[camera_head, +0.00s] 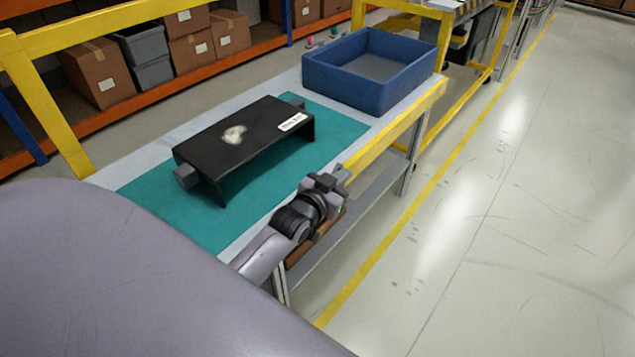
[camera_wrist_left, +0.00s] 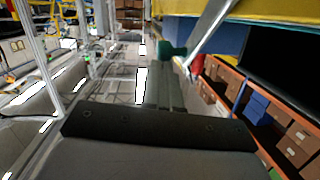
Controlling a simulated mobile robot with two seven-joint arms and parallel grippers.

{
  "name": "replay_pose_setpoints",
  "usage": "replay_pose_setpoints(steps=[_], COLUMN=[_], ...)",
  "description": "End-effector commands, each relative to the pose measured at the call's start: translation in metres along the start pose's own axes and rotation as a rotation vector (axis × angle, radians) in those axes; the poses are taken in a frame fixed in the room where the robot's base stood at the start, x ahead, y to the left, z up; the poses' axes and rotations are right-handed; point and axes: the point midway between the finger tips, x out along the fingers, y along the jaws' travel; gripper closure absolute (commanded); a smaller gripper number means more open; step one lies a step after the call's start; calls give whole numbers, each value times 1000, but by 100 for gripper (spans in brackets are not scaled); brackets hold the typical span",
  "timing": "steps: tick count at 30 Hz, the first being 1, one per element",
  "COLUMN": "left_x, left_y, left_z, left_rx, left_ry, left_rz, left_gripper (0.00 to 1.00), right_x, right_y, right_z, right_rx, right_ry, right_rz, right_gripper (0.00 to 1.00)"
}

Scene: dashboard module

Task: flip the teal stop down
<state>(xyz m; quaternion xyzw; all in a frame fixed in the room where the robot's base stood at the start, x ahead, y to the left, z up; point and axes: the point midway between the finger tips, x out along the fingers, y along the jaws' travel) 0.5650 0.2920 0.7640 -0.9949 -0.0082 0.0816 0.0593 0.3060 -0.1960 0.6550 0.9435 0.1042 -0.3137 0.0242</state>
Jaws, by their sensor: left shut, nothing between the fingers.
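In the head view my left gripper (camera_head: 338,178) is at the front edge of the bench, to the right of the black dashboard module (camera_head: 245,133). In the left wrist view its fingers (camera_wrist_left: 163,75) are together with nothing between them. A small dark teal piece (camera_wrist_left: 172,51), which looks like the stop, shows just beyond the fingertips. I cannot tell whether it touches them or which way it is flipped. I cannot make out the teal stop in the head view. My right gripper is not in view.
The module stands on a teal mat (camera_head: 225,228) on the bench. A blue bin (camera_head: 345,88) stands at the bench's far end. A yellow rail (camera_head: 395,130) runs along the front edge. Shelves with cardboard boxes (camera_head: 97,72) stand behind. The floor at right is clear.

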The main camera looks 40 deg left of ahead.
Motion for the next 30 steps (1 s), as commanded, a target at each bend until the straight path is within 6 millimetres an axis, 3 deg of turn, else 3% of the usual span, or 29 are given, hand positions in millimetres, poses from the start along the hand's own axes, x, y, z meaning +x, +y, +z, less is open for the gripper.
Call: replay_pose_setpoints(steps=[1, 5, 15, 26, 30], left_x=[3, 13, 43, 62, 65], left_y=[-1, 0, 5, 10, 12], left_z=[-8, -6, 13, 38, 44], left_rx=[4, 14, 46, 73, 72], left_ry=[-33, -129, -432, -692, -684], left_rz=[3, 13, 44, 72, 72], left_gripper=[100, 100, 100, 100, 100], right_x=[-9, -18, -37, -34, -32], right_y=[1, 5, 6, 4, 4], right_z=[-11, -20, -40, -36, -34], right_rx=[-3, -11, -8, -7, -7], right_ry=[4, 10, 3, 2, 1], right_rz=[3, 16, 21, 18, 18], right_gripper=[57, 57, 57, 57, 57])
